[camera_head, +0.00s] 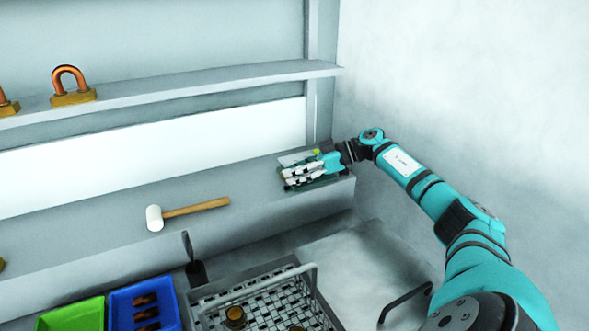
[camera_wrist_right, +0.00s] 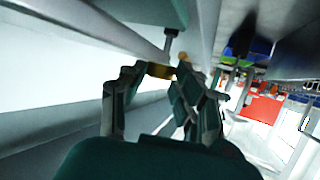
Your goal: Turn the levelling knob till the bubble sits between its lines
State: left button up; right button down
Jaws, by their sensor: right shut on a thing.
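The levelling device (camera_head: 296,158) sits at the right end of the lower ledge in the head view, largely covered by my right gripper (camera_head: 290,178). A small yellow-green spot, probably its vial, shows beside the gripper. The bubble and its lines are too small to make out. In the right wrist view a brass knob (camera_wrist_right: 160,71) hangs under a dark stem, below a green body (camera_wrist_right: 150,9). My right gripper (camera_wrist_right: 163,76) is shut on this knob, with its fingertips at either side. My left gripper is not in view.
A white-headed mallet (camera_head: 195,208) lies on the ledge (camera_head: 100,232) left of the device. A brass padlock (camera_head: 73,98) stands on the upper shelf. Below are a mesh basket (camera_head: 318,293), a blue bin (camera_head: 112,309) and a green bin (camera_head: 72,317). A wall rises close at right.

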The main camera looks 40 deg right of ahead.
jog(key=shift+n, duration=0.3)
jog(key=c, duration=1.3)
grip_release()
jog(key=shift+d, duration=0.1)
jog(key=shift+y, duration=0.3)
jog(key=shift+v, duration=3.7)
jog(key=shift+r, duration=0.25)
